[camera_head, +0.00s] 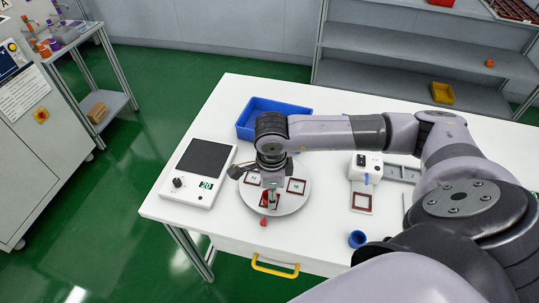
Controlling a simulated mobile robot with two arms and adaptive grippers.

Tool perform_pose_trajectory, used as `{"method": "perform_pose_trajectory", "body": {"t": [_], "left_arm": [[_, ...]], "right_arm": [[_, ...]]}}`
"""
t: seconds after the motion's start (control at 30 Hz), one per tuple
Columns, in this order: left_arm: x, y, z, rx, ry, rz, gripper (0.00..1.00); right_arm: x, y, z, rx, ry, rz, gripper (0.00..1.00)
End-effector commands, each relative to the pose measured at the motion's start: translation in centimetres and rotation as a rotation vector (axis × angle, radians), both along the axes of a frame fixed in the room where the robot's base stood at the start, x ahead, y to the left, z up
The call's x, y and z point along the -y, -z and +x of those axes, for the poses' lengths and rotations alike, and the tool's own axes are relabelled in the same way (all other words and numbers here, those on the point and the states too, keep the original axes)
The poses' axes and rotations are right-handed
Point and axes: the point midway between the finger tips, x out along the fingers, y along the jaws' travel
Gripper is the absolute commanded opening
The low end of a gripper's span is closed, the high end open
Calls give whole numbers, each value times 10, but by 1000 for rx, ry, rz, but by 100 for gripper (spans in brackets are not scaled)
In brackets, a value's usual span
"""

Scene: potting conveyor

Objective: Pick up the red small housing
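Several small square housings with dark red rims and pale centres lie on a round grey plate on the white table. One housing (296,186) is at the plate's right, and another (252,178) is at its upper left. A third is partly hidden beneath my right gripper. My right gripper (269,198) points down over the middle of the plate (292,205). Its fingertips are small and dark here, and I cannot tell whether they hold anything. A similar red-rimmed square (361,202) lies at the white device on the right. My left gripper is not in view.
A scale (199,160) reading 20 stands left of the plate, and a blue bin (247,122) behind it. A white device (364,170) and a blue cup (357,239) are to the right. A small red piece (264,222) is at the plate's front edge.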

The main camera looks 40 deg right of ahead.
Motion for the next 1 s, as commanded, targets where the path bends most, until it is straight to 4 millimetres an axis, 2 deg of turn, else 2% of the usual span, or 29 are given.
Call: {"method": "perform_pose_trajectory", "body": {"t": [0.13,0.37,0.73,1.0], "left_arm": [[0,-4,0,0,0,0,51],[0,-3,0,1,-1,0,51],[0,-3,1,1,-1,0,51],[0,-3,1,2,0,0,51]], "right_arm": [[0,13,0,-1,-1,0,42],[0,15,1,0,-1,1,42],[0,14,1,1,0,1,18],[0,14,1,1,0,0,17]]}}
